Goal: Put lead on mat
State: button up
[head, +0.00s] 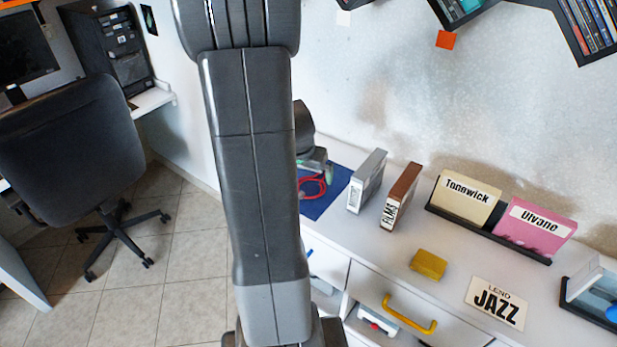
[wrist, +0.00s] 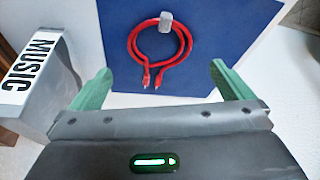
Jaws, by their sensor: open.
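The lead is a coiled red cable (wrist: 135,52) with a grey clip at its top and two plug ends. It lies on the blue mat (wrist: 225,45) in the wrist view. In the head view the red lead (head: 312,188) shows on the blue mat (head: 325,205), partly hidden behind my arm. My gripper (wrist: 160,82) is open, with its two green fingers apart and nothing between them. The lead lies just beyond the fingertips. In the head view my gripper (head: 316,168) is over the mat, partly hidden by my arm.
A grey box file labelled MUSIC (wrist: 30,75) stands close left of my gripper. In the head view a brown file (head: 402,195), a rack with cream and pink boxes (head: 490,236), a yellow block (head: 428,264) and a JAZZ card (head: 497,303) are to the right.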

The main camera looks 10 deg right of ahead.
jog(key=v, duration=0.6)
jog(key=shift+s+r, duration=0.2)
jog(key=shift+r, duration=0.1)
jog(key=shift+a, duration=0.1)
